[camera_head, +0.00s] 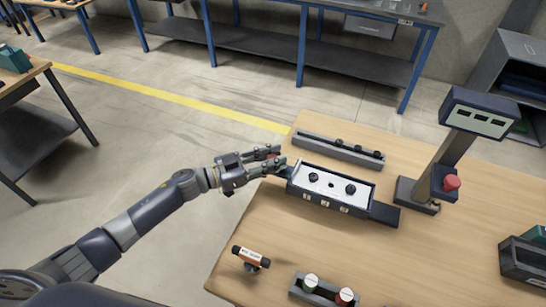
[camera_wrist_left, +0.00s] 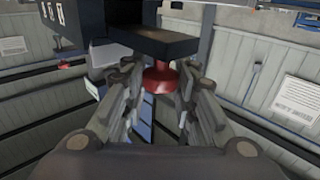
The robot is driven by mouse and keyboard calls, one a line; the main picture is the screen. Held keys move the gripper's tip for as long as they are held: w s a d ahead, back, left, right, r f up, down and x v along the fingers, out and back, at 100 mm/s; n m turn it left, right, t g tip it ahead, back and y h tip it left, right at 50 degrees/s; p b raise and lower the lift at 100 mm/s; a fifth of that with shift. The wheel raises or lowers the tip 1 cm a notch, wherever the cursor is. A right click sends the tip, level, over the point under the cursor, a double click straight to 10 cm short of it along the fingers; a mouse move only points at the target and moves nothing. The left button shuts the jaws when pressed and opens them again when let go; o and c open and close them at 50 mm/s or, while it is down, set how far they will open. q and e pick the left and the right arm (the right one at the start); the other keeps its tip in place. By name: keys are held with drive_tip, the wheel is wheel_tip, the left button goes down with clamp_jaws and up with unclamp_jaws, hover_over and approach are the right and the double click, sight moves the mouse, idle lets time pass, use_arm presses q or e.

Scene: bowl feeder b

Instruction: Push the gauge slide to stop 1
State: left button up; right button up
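The gauge (camera_head: 331,203) is a dark box with a pale top and black knobs near the table's left edge. White marks line its front. At its left end a red knob (camera_head: 273,154) shows beside my left gripper (camera_head: 279,161). In the left wrist view the red knob (camera_wrist_left: 160,79) sits on a dark bar (camera_wrist_left: 150,40), between the fingers of my left gripper (camera_wrist_left: 158,75). The fingers look apart, with small gaps beside the knob. Whether either finger touches it I cannot tell. My right gripper is out of view.
A grey rail (camera_head: 338,149) with black pieces lies behind the gauge. A display stand (camera_head: 440,180) with a red button is to the right. An orange-and-black part (camera_head: 250,258) and a small tray (camera_head: 322,291) lie in front. Bare table separates them from the gauge.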

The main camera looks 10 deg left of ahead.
sight(297, 167)
use_arm(q)
clamp_jaws()
drive_tip(key=shift+d, duration=0.3)
drive_tip(key=d+p, duration=0.1)
drive_tip(key=d, duration=0.2)
drive_tip(key=s+d+p, duration=0.1)
drive_tip(key=d, duration=0.2)
drive_tip(key=shift+s+r+p, duration=0.15)
drive_tip(key=shift+s+p, duration=0.05)
drive_tip(key=shift+p, duration=0.15)
drive_tip(key=d, duration=0.2)
drive_tip(key=s+d, duration=0.1)
drive_tip(key=d, duration=0.2)
drive_tip(key=d+p, duration=0.1)
drive_tip(key=d, duration=0.2)
drive_tip(key=shift+s+f, duration=0.2)
drive_tip(key=shift+f, duration=0.15)
drive_tip(key=o, duration=0.9)
unclamp_jaws()
drive_tip(key=shift+a, duration=0.1)
drive_tip(key=shift+c, duration=0.2)
drive_tip(key=shift+s+a+r, duration=0.1)
drive_tip(key=shift+r, duration=0.1)
